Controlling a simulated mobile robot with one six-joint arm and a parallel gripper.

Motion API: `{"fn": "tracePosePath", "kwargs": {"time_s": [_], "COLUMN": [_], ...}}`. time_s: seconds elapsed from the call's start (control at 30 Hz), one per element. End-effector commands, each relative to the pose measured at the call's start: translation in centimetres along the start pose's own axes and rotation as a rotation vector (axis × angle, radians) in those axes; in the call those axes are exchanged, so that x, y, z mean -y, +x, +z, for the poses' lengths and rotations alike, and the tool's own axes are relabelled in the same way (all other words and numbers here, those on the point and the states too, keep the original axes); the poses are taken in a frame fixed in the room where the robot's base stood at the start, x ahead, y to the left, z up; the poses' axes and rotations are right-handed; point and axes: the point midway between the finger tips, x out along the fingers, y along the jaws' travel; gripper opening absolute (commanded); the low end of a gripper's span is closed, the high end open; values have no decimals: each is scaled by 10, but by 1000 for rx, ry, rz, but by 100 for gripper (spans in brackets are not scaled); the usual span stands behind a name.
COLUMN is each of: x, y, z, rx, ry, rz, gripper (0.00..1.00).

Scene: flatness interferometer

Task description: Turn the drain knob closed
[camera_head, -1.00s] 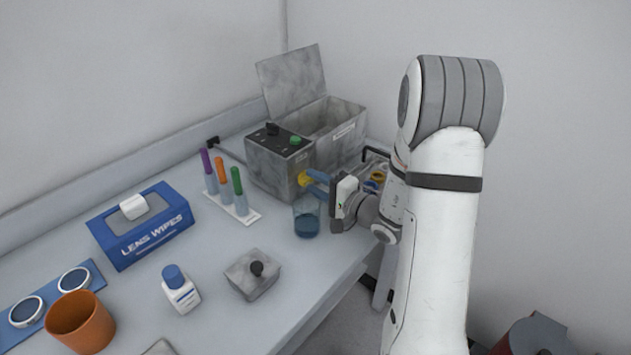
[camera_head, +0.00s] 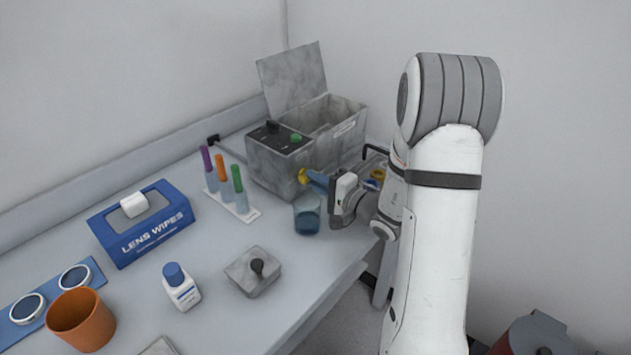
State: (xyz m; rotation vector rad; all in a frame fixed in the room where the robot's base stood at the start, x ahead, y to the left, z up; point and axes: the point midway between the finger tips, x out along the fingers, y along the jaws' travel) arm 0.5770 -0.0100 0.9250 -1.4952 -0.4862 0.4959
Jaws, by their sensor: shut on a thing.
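The drain knob (camera_head: 303,176) is a small yellow piece on the lower front of the grey bath unit (camera_head: 268,165). My gripper (camera_head: 314,179), with blue fingers, reaches it from the right and is shut on it. The fingers hide part of the knob, so its exact angle cannot be told. The bath's grey lid (camera_head: 292,80) stands open at the back. A black knob and a green button (camera_head: 296,138) sit on the unit's dark top panel.
A glass beaker (camera_head: 307,214) with blue liquid stands just below my gripper, close to it. A rack of capped tubes (camera_head: 240,209) is to the left. A grey block with a black knob (camera_head: 253,272) and a bottle (camera_head: 181,288) stand nearer. The table's right edge is close.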

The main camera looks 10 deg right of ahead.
Motion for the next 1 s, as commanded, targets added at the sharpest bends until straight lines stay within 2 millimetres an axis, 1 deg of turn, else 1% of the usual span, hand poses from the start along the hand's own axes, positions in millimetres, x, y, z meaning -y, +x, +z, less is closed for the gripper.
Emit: {"fn": "tracePosePath", "kwargs": {"time_s": [0.13,0.4,0.57,0.83,0.87,1.0], "x": [-3,-2,-1,-1,-1,-1], "y": [0,0,-1,-1,-1,-1], "z": [0,0,0,0,0,0], "rx": [-1,-2,-2,-2,-2,-2], "ry": [103,331,378,379,379,378], "rz": [0,1,1,2,2,1], "gripper": [0,0,0,0,17,28]}}
